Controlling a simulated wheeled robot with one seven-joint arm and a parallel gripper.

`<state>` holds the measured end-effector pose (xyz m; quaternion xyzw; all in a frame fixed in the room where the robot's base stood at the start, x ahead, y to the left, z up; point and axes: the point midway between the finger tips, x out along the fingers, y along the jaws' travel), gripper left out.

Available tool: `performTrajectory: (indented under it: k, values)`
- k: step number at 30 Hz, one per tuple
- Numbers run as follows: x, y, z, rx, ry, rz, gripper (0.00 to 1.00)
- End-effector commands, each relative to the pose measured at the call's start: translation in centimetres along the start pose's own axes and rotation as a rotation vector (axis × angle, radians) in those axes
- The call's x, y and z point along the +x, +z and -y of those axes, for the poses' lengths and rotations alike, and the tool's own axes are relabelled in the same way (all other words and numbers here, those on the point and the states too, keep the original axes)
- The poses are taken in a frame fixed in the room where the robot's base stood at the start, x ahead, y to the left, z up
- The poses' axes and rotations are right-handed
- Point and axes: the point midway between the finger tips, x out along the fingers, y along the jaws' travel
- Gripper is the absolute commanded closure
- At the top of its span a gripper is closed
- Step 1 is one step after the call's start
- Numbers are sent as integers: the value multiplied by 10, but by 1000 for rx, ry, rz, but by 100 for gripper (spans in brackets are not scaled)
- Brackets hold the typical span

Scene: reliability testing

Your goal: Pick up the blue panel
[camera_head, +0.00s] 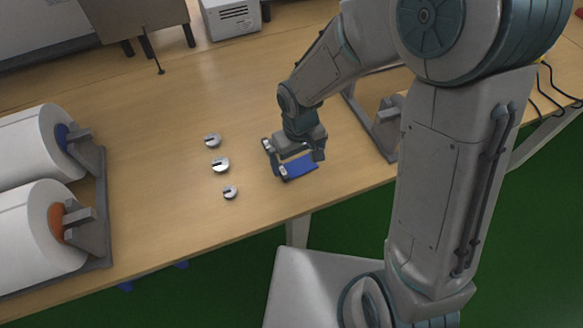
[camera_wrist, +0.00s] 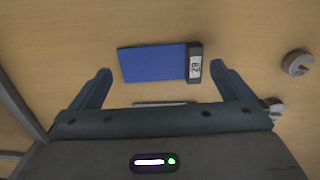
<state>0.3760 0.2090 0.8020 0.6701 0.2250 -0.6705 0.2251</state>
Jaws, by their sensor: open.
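The blue panel (camera_head: 300,165) is a flat blue rectangle near the front edge of the wooden table. In the wrist view the blue panel (camera_wrist: 152,64) lies with a dark end piece bearing a small white label on its right side. My gripper (camera_head: 299,165) is over the panel. In the wrist view my gripper (camera_wrist: 160,75) has its fingers spread wide, one at each end of the panel, with nothing held between them. The height of the fingertips above the table is hard to tell.
Several small round metal weights (camera_head: 220,164) stand left of the gripper on the table (camera_head: 150,195). Large white rolls (camera_head: 40,225) on a grey stand are at the left. A grey frame (camera_head: 372,125) stands close at the right. A white box (camera_head: 230,17) is at the back.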

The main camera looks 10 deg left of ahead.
Motion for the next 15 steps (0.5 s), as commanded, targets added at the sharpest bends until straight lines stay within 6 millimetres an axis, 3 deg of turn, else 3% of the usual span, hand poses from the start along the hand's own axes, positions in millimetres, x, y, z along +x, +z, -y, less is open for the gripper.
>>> performTrajectory:
  k: [4,12,15]
  values:
    - [17,0,0,0,0,3,0]
    - [19,0,0,0,0,0,0]
    - [19,0,0,1,0,0,25]
